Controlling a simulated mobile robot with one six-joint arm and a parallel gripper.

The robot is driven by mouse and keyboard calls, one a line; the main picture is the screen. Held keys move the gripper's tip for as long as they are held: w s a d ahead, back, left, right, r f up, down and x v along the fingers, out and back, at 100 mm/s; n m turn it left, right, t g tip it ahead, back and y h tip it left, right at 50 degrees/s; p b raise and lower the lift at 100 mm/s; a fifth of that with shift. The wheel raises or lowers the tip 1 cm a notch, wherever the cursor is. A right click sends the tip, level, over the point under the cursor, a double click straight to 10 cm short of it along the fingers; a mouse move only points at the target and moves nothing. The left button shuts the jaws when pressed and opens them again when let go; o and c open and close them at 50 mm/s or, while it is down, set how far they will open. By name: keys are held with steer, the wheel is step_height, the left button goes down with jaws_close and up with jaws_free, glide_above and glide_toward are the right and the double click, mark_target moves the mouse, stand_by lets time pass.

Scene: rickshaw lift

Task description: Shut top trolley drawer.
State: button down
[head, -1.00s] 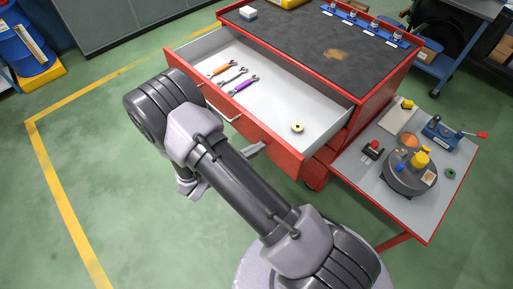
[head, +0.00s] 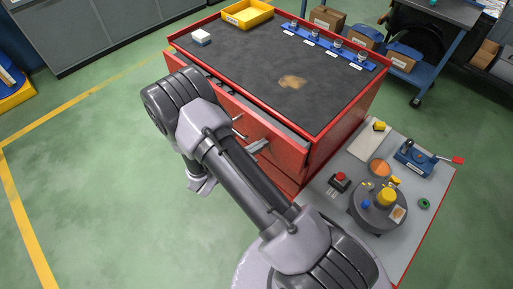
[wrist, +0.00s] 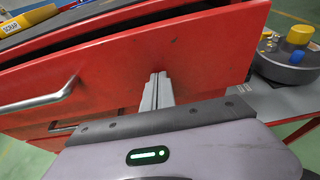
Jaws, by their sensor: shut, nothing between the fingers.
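The red trolley (head: 335,130) has a dark worktop. Its top drawer (head: 284,148) is almost in, with a narrow gap showing behind its red front. My gripper (head: 256,146) is shut and empty at the drawer's front face. In the wrist view my closed fingertips (wrist: 158,78) point at the red drawer front (wrist: 215,50), at or very near its surface; I cannot tell if they touch. The drawer's metal handle (wrist: 40,98) is to the left of my fingers, which are not on it.
A side shelf (head: 425,200) at the trolley's right holds a round grey device (head: 378,212) and a blue clamp-like tool (head: 415,158). On the worktop are a yellow bin (head: 247,14) and a white block (head: 201,37).

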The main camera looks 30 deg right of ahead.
mark_target(270, 137)
steer(key=d, duration=0.2)
steer(key=w+d, duration=0.1)
steer(key=d, duration=0.1)
steer(key=shift+w+d, duration=0.2)
steer(key=shift+r, duration=0.1)
steer(key=shift+w+r, duration=0.1)
